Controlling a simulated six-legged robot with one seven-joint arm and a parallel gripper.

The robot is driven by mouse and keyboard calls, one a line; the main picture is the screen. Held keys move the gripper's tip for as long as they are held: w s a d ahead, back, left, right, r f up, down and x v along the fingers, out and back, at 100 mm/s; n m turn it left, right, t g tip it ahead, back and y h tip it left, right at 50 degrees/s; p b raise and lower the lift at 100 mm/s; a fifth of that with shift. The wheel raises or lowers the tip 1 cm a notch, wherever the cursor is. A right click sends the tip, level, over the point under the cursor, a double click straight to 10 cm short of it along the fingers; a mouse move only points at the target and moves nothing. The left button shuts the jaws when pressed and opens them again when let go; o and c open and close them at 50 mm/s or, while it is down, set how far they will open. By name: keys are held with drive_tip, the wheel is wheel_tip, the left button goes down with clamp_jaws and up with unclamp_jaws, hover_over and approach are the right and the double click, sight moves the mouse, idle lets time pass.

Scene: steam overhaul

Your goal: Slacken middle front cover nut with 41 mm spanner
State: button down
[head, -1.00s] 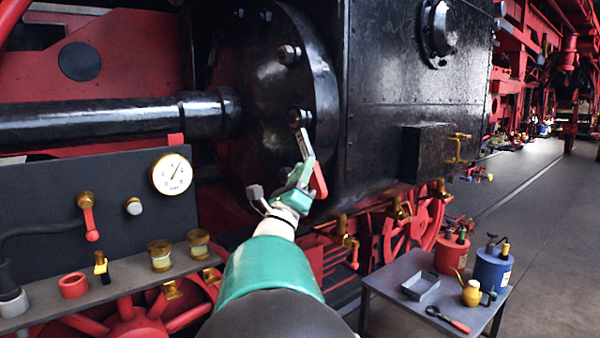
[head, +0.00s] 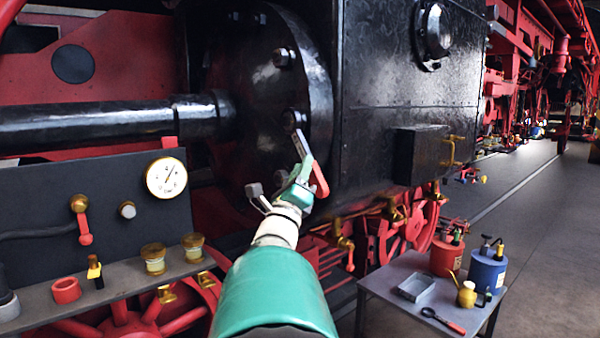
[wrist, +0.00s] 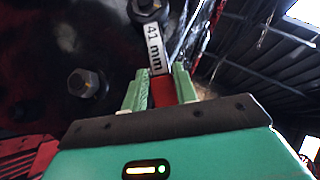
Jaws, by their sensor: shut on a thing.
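My gripper (head: 303,175) is shut on the 41 mm spanner (head: 300,147), which has a grey shank and a red part. In the wrist view the gripper (wrist: 160,88) has its green jaws on either side of the red part, and the spanner's label (wrist: 155,48) reads "41 mm". The spanner points up, tilted, to the middle front cover nut (head: 294,117), on the black round cover (head: 255,90). Its upper end overlaps this nut in view; I cannot tell how fully it sits around it. Another nut (head: 283,57) is higher up on the cover.
A grey panel with a gauge (head: 166,177) and a shelf of fittings (head: 125,283) stand at left. A small table (head: 385,278) with red and blue cans is at lower right. A black box (head: 420,153) juts from the cylinder side.

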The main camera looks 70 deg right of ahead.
drive_tip(key=shift+s+a+r+n+t+y, duration=0.15)
drive_tip(key=shift+s+r+n+t+y, duration=0.2)
drive_tip(key=shift+n, duration=0.2)
drive_tip(key=shift+s+a+r+n+t+y, duration=0.15)
drive_tip(key=shift+s+r+n+t, duration=0.15)
drive_tip(key=shift+n+t, duration=0.2)
drive_tip(key=shift+s+a+r+n+t+y, duration=0.25)
drive_tip(key=shift+s+r+n+t+y, duration=0.35)
drive_tip(key=shift+n, duration=0.45)
drive_tip(key=shift+w, duration=0.1)
drive_tip(key=shift+s+a+r+n+t+y, duration=0.2)
drive_tip(key=shift+s+r+n+t+y, duration=0.25)
drive_tip(key=shift+r+n, duration=0.4)
drive_tip(key=shift+s+a+r+n+y, duration=0.15)
drive_tip(key=shift+s+r+n+y, duration=0.2)
drive_tip(key=shift+r+n+y, duration=0.45)
drive_tip(key=shift+f, duration=0.15)
